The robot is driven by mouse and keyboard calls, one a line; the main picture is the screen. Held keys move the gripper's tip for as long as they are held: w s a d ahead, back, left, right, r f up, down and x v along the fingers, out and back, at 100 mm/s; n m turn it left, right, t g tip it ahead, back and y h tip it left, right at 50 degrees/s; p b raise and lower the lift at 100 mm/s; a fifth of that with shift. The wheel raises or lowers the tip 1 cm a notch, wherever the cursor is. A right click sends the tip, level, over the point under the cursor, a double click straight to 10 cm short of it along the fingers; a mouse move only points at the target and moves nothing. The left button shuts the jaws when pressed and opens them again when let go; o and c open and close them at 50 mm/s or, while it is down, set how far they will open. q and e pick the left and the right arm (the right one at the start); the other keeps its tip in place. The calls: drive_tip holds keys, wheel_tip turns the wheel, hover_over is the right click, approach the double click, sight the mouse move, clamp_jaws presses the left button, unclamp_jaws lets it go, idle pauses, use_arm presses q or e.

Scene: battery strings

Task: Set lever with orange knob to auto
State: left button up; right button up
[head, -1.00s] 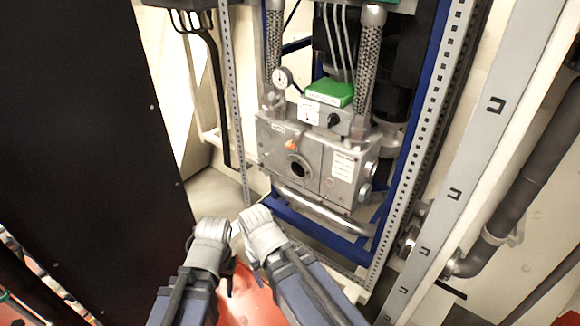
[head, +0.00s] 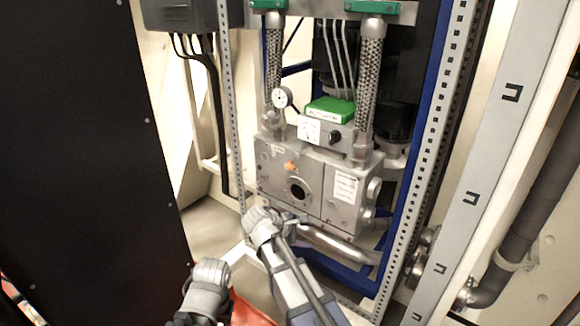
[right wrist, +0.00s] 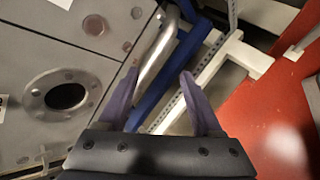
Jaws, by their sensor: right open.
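The small orange knob (head: 290,165) shows on the upper front of the grey metal box (head: 310,180), above a round dark opening. Its lever is too small to make out clearly. My right gripper (head: 262,215) is below and left of the knob, near the box's lower left front, and looks apart from it. In the right wrist view its two purple fingers (right wrist: 158,80) are spread with nothing between them. The knob is not visible there. My left gripper (head: 207,275) is lower left, away from the box; its fingers are hidden.
A curved silver pipe (head: 330,243) runs below the box inside a blue frame (head: 350,280). A perforated upright (head: 232,120) stands left of the box. A black panel (head: 80,160) fills the left. A flanged round opening (right wrist: 66,95) shows at the wrist view's left.

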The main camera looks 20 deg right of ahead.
drive_tip(key=w+a+r+n+t+h, duration=0.2)
drive_tip(key=w+r+n+h, duration=0.1)
drive_tip(key=w+r+n, duration=0.35)
drive_tip(key=n+t+h, duration=0.3)
drive_tip(key=n+t, duration=0.1)
drive_tip(key=n, duration=0.2)
approach(287, 167)
drive_tip(key=x, duration=0.4)
drive_tip(key=shift+x, duration=3.8)
clamp_jaws()
